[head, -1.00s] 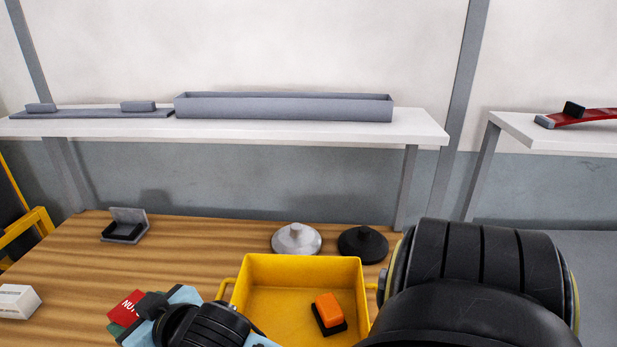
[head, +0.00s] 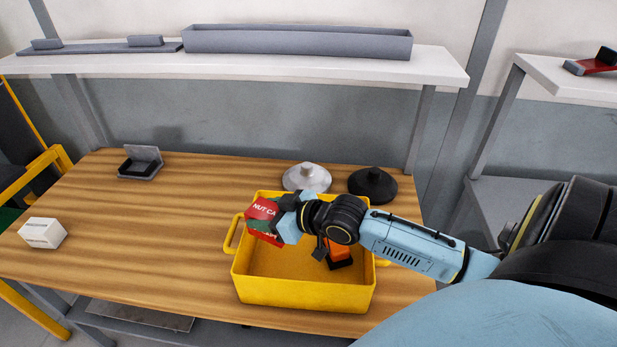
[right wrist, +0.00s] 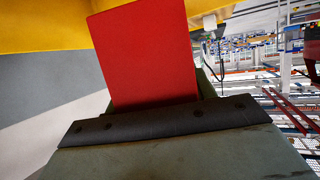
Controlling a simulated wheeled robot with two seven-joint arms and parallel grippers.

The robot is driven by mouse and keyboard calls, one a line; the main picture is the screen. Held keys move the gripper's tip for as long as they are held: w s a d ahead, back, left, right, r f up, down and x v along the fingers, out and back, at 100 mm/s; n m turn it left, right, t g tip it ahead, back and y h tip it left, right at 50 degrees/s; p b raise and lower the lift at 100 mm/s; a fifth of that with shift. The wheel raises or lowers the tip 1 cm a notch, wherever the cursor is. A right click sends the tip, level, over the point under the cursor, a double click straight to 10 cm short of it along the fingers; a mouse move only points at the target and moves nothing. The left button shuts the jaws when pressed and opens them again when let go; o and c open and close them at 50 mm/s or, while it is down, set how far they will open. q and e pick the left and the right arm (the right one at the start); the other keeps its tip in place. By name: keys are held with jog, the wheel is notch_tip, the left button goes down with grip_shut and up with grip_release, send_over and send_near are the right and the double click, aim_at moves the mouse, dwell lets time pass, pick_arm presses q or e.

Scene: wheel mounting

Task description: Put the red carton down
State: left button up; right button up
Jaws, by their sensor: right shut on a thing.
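The red carton (head: 263,212), with white lettering on its face, is held by my right gripper (head: 279,219). In the head view it is over the left back part of the yellow bin (head: 305,293), near the rim. I cannot tell whether it touches the bin. In the right wrist view the carton's plain red side (right wrist: 147,52) rises from behind a dark finger bar, and something yellow shows at the top. My right forearm comes in from the right across the bin. My left gripper does not show.
An orange and black object (head: 338,254) lies in the bin's right part. A silver disc with a knob (head: 306,178) and a black one (head: 372,184) stand behind the bin. A white box (head: 43,233) and an open grey case (head: 141,162) are at left. The wooden table between is clear.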

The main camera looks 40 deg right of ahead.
jog(key=shift+w+d, duration=0.15)
jog(key=shift+d, duration=0.5)
jog(key=shift+d+f, duration=0.2)
jog(key=shift+d, duration=0.05)
notch_tip(320, 180, down, 10)
jog(key=shift+r+b, duration=0.25)
jog(key=shift+b, duration=0.85)
jog(key=shift+f+b, duration=0.35)
jog(key=shift+f, duration=0.3)
jog(key=o, duration=1.1)
